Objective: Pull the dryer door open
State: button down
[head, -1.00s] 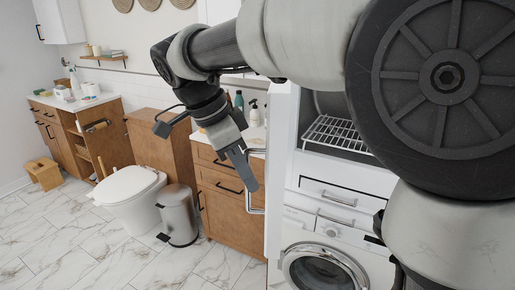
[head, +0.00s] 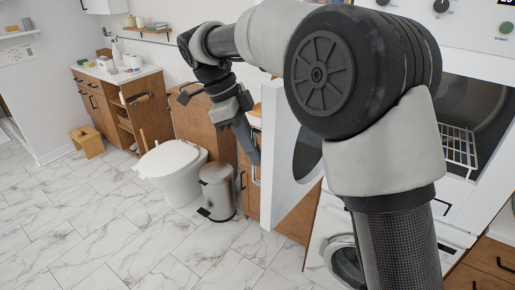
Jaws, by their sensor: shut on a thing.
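The dryer (head: 452,45) is the upper white machine at the right, and its cavity is exposed. Its white door (head: 284,128) stands well open, swung out toward the left, with part of a dark round window showing. My arm hides much of the door and the cavity. My gripper (head: 252,155) is at the door's outer left side, shut on the door handle (head: 258,172). Only a bit of the handle shows beside the finger.
A wire rack (head: 458,146) sits inside the dryer. A washing machine (head: 336,246) stands below it. A trash bin (head: 217,190), a toilet (head: 170,162) and wooden cabinets line the left. The marble floor in front is clear.

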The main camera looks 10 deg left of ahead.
jog(key=shift+w+a, duration=0.4)
jog(key=shift+w, duration=0.05)
jog(key=c, duration=1.8)
grip_release()
jog(key=shift+c, duration=0.2)
